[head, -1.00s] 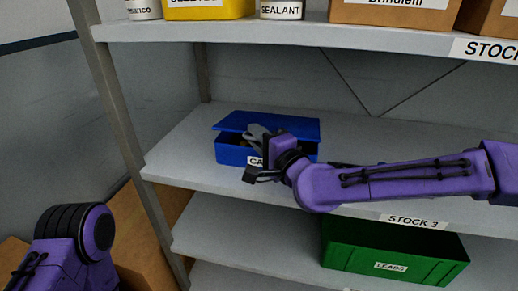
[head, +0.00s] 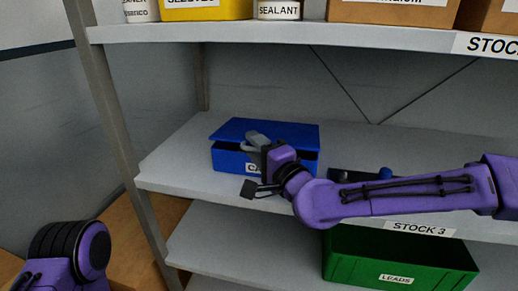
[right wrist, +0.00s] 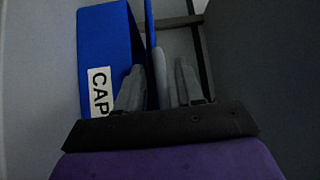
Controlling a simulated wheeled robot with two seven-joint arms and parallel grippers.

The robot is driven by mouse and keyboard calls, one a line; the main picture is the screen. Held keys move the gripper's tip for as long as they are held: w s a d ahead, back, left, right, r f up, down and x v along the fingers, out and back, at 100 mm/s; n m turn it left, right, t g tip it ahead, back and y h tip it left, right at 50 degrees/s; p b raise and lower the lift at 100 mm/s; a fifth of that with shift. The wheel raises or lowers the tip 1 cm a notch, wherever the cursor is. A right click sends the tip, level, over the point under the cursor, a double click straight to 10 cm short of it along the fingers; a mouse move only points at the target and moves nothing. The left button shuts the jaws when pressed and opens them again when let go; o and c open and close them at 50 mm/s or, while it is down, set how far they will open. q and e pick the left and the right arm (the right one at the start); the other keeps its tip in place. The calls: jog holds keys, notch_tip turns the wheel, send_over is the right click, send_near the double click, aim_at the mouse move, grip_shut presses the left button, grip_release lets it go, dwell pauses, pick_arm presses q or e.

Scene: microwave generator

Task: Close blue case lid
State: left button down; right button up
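The blue case (head: 230,160) stands on the middle shelf, its label partly covered by my right gripper. Its blue lid (head: 290,133) slopes over it with the front edge raised, leaving a dark gap at the front. My right gripper (head: 256,141) is at the front of the case, with a grey finger showing over the lid. In the right wrist view the case (right wrist: 105,40) is at left and the lid (right wrist: 150,22) is a thin strip beside it. The right gripper's grey fingers (right wrist: 158,88) are apart near the lid edge; contact is unclear. My left gripper is out of view.
The upper shelf (head: 300,35) holds boxes and jars above the case. Dark and blue items (head: 365,174) lie behind my right forearm. A green bin (head: 400,262) sits on the shelf below. The shelf post (head: 120,120) stands at left.

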jog(key=b+v, duration=0.1)
jog(key=v, duration=0.9)
jog(key=shift+s, duration=0.2)
jog(key=shift+d, duration=0.1)
